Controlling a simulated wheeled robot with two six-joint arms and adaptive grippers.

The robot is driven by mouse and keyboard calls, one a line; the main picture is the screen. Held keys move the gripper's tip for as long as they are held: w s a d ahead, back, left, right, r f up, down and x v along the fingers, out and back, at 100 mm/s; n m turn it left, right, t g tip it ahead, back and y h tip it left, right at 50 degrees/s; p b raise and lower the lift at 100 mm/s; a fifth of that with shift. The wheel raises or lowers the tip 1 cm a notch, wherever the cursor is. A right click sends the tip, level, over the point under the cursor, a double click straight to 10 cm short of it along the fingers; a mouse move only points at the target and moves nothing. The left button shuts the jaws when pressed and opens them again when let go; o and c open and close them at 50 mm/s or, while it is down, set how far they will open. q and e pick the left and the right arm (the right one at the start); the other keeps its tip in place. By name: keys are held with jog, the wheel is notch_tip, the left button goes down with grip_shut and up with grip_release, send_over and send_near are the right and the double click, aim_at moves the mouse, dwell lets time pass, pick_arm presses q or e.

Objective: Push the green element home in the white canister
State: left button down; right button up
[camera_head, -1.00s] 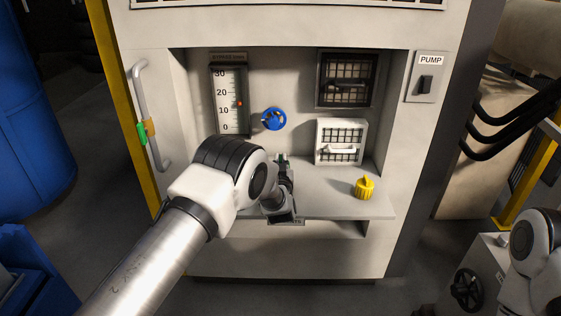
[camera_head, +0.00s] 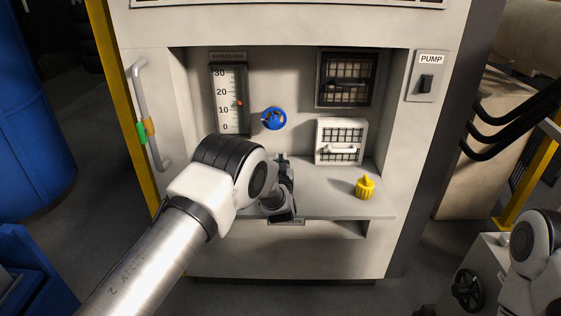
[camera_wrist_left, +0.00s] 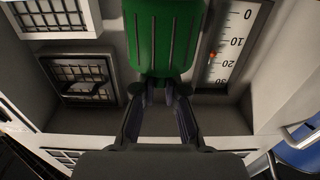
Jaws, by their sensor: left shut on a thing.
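The green element (camera_wrist_left: 163,38) is a ribbed green cylinder, large at the top of the left wrist view. My left gripper (camera_wrist_left: 160,92) is shut on its near end. My right gripper is out of view; only part of that arm shows at the right edge.
A yellow ribbed cap (camera_head: 365,188) stands on the shelf (camera_head: 325,200), right of my gripper. Behind are a blue knob (camera_head: 274,118), a scale gauge (camera_head: 229,100), a dark grille (camera_head: 346,79) and a white grille with a handle (camera_head: 340,142). The recess has side walls.

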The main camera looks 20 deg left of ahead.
pick_arm(q)
jog(key=shift+f+b, duration=2.7)
jog(key=shift+f, duration=0.65)
jog(key=c, duration=1.2)
grip_release()
jog(key=shift+o, duration=0.2)
jog(key=shift+s, duration=0.1)
jog(key=shift+s+d+r+p, duration=0.15)
jog(key=shift+s+p, duration=0.1)
jog(key=shift+p, duration=0.2)
jog(key=p+v, duration=0.2)
jog(key=v, duration=0.2)
jog(key=shift+s, duration=0.15)
